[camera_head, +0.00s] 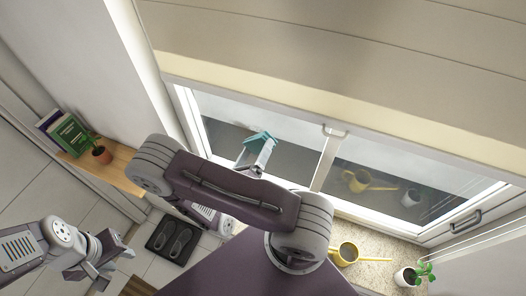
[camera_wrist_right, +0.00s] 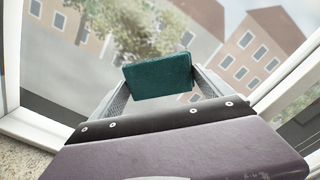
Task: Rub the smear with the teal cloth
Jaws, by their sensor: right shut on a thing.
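The teal cloth (camera_head: 260,137) is a folded, flat pad at the left pane of the window (camera_head: 222,128). My right gripper (camera_head: 258,155) is shut on it. In the right wrist view the cloth (camera_wrist_right: 158,76) sits between the two fingers of my right gripper (camera_wrist_right: 160,88), in front of the glass. I cannot tell whether the cloth touches the glass. I cannot make out a distinct smear on the pane; the cloth and arm hide part of it. My left gripper (camera_head: 108,266) is at the lower left, away from the window, and its finger gap is unclear.
A yellow watering can (camera_head: 347,253) and a potted plant (camera_head: 404,277) stand on the sill at the right. The window frame has a middle bar (camera_head: 326,160) and a handle (camera_head: 466,221). A wooden shelf (camera_head: 118,170) holds books and a pot. Shoes lie on a mat below.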

